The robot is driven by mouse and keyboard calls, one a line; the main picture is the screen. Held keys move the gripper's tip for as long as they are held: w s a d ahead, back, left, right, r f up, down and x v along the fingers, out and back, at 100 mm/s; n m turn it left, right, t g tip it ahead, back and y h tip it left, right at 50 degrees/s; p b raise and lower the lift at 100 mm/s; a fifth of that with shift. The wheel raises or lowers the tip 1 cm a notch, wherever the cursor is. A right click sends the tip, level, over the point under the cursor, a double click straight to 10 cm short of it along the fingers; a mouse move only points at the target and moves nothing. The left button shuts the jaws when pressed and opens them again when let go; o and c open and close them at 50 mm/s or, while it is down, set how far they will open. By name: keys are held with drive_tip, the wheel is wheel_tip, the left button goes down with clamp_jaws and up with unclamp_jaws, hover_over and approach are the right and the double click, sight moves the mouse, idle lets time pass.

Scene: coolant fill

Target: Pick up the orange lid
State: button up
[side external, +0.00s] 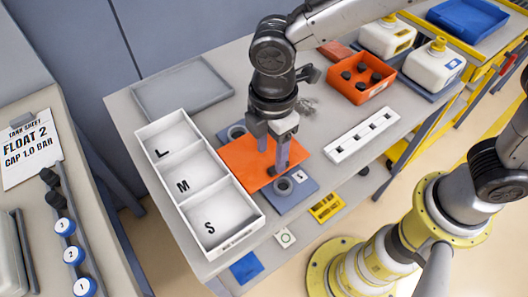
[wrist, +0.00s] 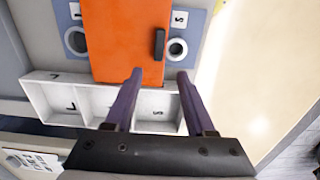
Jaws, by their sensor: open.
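The orange lid (side external: 240,158) is a flat square sheet lying over the middle of a blue-grey plate (side external: 297,197). In the wrist view the lid (wrist: 125,40) has a dark bar handle (wrist: 159,43) near its right edge. My gripper (side external: 272,161) points down over the lid's right part, its fingers apart with nothing between them. In the wrist view my gripper (wrist: 159,74) has its fingertips either side of the handle's line, the handle lying farther up the picture. Whether the fingertips touch the lid cannot be told.
A ring-shaped port (side external: 285,187) shows beside the lid, with another (side external: 237,132) on its far side. A white L/M/S tray (side external: 258,222) stands left, empty. An orange bin (side external: 372,97) with black pieces and a white slotted strip (side external: 362,135) stand right.

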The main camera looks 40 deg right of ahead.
sight(270, 171)
drive_tip(key=shift+w+d+f, duration=0.1)
drive_tip(key=shift+w+f, duration=0.05)
drive_tip(key=shift+f, duration=2.9)
clamp_jaws()
